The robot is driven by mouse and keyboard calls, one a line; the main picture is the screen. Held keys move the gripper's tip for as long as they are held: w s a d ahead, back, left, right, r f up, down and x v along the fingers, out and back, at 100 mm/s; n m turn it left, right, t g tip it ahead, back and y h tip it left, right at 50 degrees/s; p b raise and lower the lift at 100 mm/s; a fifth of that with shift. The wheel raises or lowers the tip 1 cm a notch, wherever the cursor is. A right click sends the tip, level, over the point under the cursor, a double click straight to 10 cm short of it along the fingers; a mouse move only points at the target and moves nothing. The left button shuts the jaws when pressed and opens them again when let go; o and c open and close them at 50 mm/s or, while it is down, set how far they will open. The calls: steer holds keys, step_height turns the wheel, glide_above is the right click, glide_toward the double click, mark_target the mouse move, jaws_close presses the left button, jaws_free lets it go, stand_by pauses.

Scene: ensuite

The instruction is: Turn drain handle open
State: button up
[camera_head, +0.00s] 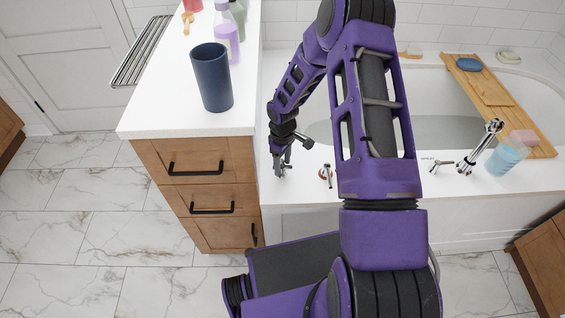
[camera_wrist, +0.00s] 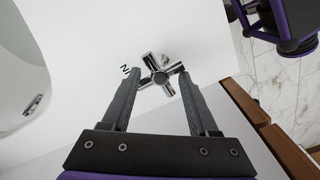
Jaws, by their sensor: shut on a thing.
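The drain handle, a chrome cross-shaped knob (camera_wrist: 160,77), stands on the white tub ledge in the wrist view. Dark lettering, only partly visible, is printed beside it. My gripper (camera_wrist: 160,88) has one dark finger on each side of the knob and is shut on it, with the knob's arms reaching to the fingers. In the head view my gripper (camera_head: 281,170) is low at the left end of the tub ledge, next to the counter. There the handle is mostly hidden by the gripper.
A second small handle with red on it (camera_head: 326,174) stands just right of my gripper. The wooden drawer cabinet (camera_head: 200,185) is close on the left. A wooden tray (camera_head: 490,92) spans the tub.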

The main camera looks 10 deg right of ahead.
mark_target(283, 166)
steer(key=shift+o, duration=1)
steer(key=shift+n, duration=1)
steer(key=shift+s+d+f, duration=0.1)
steer(key=shift+s+f, duration=0.05)
steer(key=shift+s, duration=0.05)
steer(key=o, duration=1.3)
steer(key=shift+w, duration=0.1)
steer(key=shift+r, duration=0.3)
step_height(283, 166, up, 17)
steer(key=p, duration=0.3)
